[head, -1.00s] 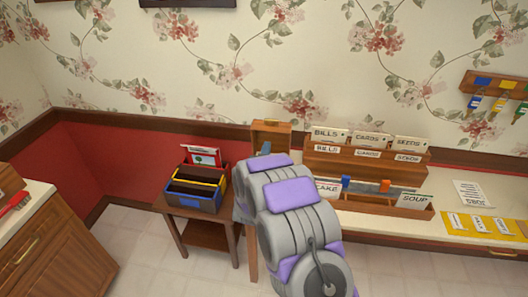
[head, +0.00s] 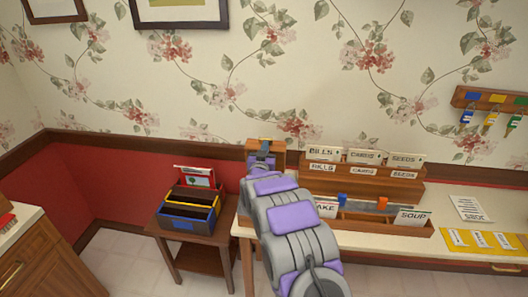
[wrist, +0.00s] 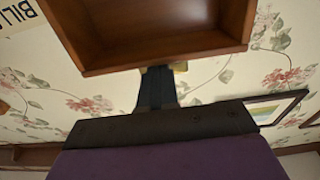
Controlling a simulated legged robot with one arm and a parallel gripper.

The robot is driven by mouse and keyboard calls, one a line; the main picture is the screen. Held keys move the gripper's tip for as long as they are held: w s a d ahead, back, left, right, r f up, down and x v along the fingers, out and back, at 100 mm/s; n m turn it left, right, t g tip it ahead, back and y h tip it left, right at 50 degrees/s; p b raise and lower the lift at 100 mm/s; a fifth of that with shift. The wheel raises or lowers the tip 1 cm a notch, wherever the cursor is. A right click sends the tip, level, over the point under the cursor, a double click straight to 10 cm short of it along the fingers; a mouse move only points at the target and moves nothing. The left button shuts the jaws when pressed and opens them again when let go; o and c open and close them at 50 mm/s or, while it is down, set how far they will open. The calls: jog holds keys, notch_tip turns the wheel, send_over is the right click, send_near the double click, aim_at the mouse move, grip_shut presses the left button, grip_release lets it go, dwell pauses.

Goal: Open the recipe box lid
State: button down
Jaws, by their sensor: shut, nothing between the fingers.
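The recipe box's wooden lid (head: 279,147) stands raised at the left end of the white counter, with a brass clasp at its top edge. In the wrist view its hollow inner side (wrist: 155,25) faces the camera, and the brass clasp (wrist: 181,67) shows at its edge. My gripper (head: 263,158) is shut and empty in front of the lid. In the wrist view its dark fingers (wrist: 157,85) reach to the lid's edge beside the clasp; I cannot tell if they touch. The box's lower part is hidden behind my arm.
Right of the lid is a wooden card rack (head: 365,185) with labelled cards, and a lower divided tray (head: 375,220). A small side table (head: 185,238) with a dark file box (head: 187,222) stands left. A key rack (head: 490,98) hangs at right.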

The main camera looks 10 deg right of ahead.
jog(key=shift+w+d+r+p, duration=0.25)
jog(key=shift+w+p, duration=0.25)
jog(key=shift+p, duration=0.25)
jog(key=shift+w+d+r+g+p, duration=0.15)
jog(key=shift+w+g+p, duration=0.15)
jog(key=shift+w+p, duration=0.25)
jog(key=shift+w+d+r+g+p, duration=0.1)
jog(key=shift+w+g+p, duration=0.25)
jog(key=shift+p, duration=0.25)
jog(key=shift+w+d+f+g+y+p, duration=0.15)
jog(key=shift+w+g+p, duration=0.1)
jog(key=shift+w+p, duration=0.25)
jog(key=shift+w+d+f+g+y+p, duration=0.1)
jog(key=shift+w+g+y+p, duration=0.15)
jog(key=shift+p, duration=0.3)
jog(key=shift+w+f, duration=0.1)
jog(key=shift+w, duration=0.05)
